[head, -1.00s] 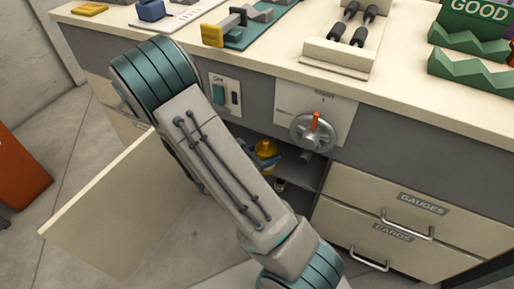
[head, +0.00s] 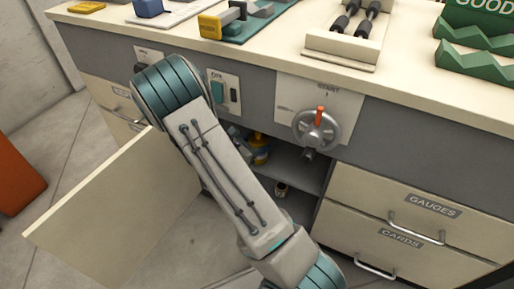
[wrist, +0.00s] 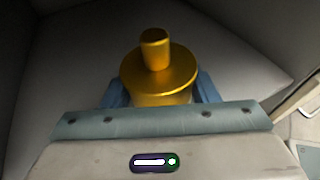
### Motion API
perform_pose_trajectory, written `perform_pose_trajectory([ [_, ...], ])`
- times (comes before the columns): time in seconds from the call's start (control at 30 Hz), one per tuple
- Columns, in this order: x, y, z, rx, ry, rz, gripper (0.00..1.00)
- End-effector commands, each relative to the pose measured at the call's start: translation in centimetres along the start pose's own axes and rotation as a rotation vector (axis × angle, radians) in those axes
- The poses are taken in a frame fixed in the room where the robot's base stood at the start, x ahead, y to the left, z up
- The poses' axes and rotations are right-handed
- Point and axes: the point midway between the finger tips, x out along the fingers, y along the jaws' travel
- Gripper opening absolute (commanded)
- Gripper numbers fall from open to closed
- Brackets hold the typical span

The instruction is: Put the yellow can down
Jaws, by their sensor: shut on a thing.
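The yellow can (wrist: 158,75), with a round knob-like top, sits between the blue fingers of my gripper (wrist: 160,98) in the wrist view. My gripper is shut on it. In the head view a bit of the yellow can (head: 261,148) shows inside the open cupboard under the counter, partly hidden behind my arm. The can looks upright in the wrist view. Whether its base touches the shelf is hidden.
The cupboard door (head: 120,205) stands open at the left. A handwheel (head: 316,128) sticks out above the opening. Closed drawers (head: 420,215) are at the right.

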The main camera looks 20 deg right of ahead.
Motion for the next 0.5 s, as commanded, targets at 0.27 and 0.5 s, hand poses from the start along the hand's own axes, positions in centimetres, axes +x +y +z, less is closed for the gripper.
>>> perform_pose_trajectory([
  [0.27,0.78,0.73,-1.17,0.002,-0.001,0.0,0.27],
  [0.5,0.89,0.72,-1.59,0.001,-0.001,0.0,0.27],
])
